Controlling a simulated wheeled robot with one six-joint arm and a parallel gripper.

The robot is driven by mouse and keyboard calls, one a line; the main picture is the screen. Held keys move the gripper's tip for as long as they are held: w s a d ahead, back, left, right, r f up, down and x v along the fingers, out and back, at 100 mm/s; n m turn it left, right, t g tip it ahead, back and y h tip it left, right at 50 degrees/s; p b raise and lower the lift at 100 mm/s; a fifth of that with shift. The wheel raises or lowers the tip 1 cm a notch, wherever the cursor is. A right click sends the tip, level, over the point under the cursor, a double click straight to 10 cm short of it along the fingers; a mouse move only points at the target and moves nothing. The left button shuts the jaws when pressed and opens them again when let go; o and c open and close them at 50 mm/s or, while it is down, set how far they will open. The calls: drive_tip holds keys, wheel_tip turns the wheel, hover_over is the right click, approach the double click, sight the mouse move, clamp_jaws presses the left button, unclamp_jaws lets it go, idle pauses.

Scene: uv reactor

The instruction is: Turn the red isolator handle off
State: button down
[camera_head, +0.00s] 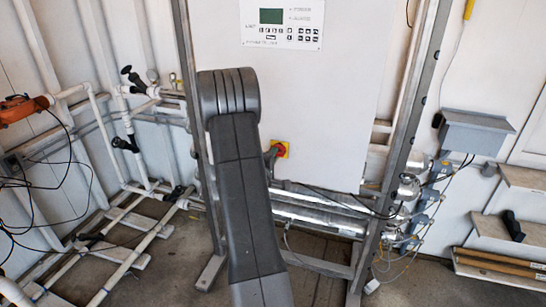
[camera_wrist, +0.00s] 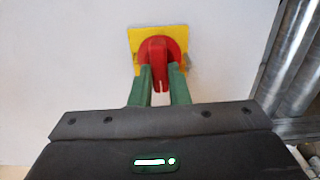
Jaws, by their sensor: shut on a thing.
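The red isolator handle (camera_wrist: 158,50) sits on a yellow square plate (camera_wrist: 134,38) on the white cabinet face in the wrist view. The handle's grip looks roughly upright in that view. My gripper (camera_wrist: 160,82) has its two green fingers on either side of the handle's lower part and is shut on it. In the head view the yellow plate (camera_head: 284,148) and a bit of the red handle (camera_head: 279,148) show just right of my arm. My arm hides the rest of that area, and my fingers are hard to make out there.
The white cabinet (camera_head: 335,110) carries a control panel (camera_head: 282,24) above the handle. Metal frame posts (camera_head: 405,120) stand beside it. Shiny reactor tubes (camera_head: 320,212) run below. White pipes with black valves (camera_head: 125,145) are on the left. A grey box (camera_head: 475,132) hangs at the right.

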drive_tip(key=c, duration=1.4)
unclamp_jaws()
drive_tip(key=shift+s+f, duration=0.1)
drive_tip(key=shift+f, duration=0.05)
